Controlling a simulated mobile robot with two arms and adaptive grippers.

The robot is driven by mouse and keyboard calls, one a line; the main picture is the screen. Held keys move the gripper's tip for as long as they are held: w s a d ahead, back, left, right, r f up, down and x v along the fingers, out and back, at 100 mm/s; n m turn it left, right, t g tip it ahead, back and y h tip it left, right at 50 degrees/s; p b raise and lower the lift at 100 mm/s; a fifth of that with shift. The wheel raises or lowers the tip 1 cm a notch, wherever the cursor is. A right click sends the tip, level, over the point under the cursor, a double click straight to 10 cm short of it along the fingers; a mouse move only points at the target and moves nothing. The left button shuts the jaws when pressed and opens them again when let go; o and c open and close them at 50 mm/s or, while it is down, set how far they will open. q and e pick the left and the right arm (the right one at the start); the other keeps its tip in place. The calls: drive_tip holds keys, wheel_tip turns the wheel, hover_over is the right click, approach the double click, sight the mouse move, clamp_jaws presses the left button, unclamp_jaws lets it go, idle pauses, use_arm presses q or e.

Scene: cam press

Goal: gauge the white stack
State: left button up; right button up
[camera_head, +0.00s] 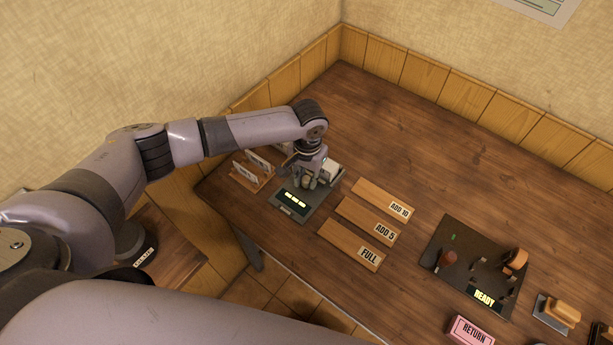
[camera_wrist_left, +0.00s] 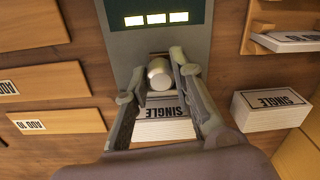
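A dark gauge (camera_head: 292,203) with a lit display stands on the left part of the table; it also shows in the left wrist view (camera_wrist_left: 115,50). A white stack labelled SINGLE (camera_wrist_left: 167,120) lies at the gauge, between and below my left fingers. My left gripper (camera_head: 308,181) points down over the gauge. In the left wrist view its fingertips (camera_wrist_left: 160,70) close on both sides of a pale round knob (camera_wrist_left: 159,74). Another white SINGLE stack (camera_wrist_left: 272,106) sits beside the gauge. My right gripper is not in view.
Wooden boards marked ADD 10 (camera_head: 378,196), ADD 5 (camera_head: 360,214) and FULL (camera_head: 345,250) lie right of the gauge. A card rack (camera_head: 252,178) stands left of it. Further right are a dark READY press (camera_head: 450,272) and a pink RETURN block (camera_head: 471,330). The back table is clear.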

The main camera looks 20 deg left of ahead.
use_arm(q)
clamp_jaws()
idle(0.3)
drive_tip(key=shift+w+d+r, duration=0.1)
drive_tip(key=shift+w+d, duration=0.05)
drive_tip(key=shift+w, duration=0.5)
drive_tip(key=o, duration=0.6)
unclamp_jaws()
